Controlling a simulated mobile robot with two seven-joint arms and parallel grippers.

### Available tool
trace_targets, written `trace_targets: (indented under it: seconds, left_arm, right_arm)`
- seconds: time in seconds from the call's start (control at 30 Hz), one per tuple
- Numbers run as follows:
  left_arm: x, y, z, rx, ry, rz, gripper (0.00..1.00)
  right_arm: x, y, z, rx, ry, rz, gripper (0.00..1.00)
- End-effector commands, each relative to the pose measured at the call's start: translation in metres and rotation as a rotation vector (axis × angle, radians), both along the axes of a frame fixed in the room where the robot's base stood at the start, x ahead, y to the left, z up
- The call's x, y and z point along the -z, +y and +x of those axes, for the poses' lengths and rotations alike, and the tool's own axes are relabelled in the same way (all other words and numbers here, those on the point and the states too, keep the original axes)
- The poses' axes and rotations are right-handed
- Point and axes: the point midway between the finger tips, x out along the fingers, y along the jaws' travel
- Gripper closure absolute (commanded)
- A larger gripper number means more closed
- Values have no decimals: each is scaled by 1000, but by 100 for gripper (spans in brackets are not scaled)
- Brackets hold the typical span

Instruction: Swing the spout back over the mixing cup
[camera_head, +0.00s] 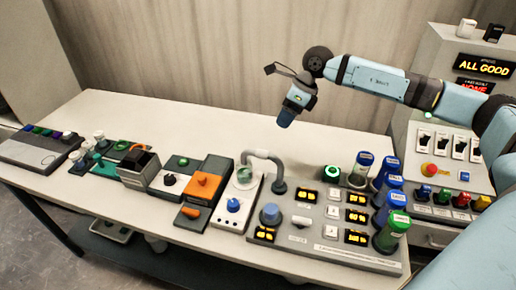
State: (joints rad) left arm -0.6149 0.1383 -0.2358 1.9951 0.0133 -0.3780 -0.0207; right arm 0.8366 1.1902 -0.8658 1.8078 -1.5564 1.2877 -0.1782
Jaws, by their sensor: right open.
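A grey curved spout (264,155) rises from a post on the long panel on the table and bends over to the left. Its free end hangs at or just above a clear cup (244,178), which looks like the mixing cup, on a white block. From this angle I cannot tell if the end is exactly over the cup's middle. My right gripper (287,117) is open, points down and is empty, in the air behind and above the spout, apart from it. The gap between its fingers is hard to see. My left gripper is out of view.
The panel (320,240) carries a blue-grey knob (270,214) and several yellow displays. Several green- and blue-capped bottles (391,232) stand at its right end. A block with an orange knob (203,187) is left of the cup. The table's back strip (190,120) is clear.

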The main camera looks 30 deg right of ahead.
Motion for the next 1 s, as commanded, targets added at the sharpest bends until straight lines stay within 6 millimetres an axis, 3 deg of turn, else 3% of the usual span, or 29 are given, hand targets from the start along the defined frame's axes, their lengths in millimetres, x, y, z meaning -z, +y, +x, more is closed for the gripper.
trace_targets:
  seconds: [0.17,0.6,0.8,1.0]
  left_arm:
    - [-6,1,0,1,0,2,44]
    - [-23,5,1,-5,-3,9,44]
    - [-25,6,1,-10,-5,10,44]
    - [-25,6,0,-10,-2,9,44]
  right_arm:
    - [21,11,4,-2,3,4,44]
    - [101,45,19,-2,2,4,44]
    - [118,52,23,-1,0,6,44]
    - [122,53,23,-1,0,5,44]
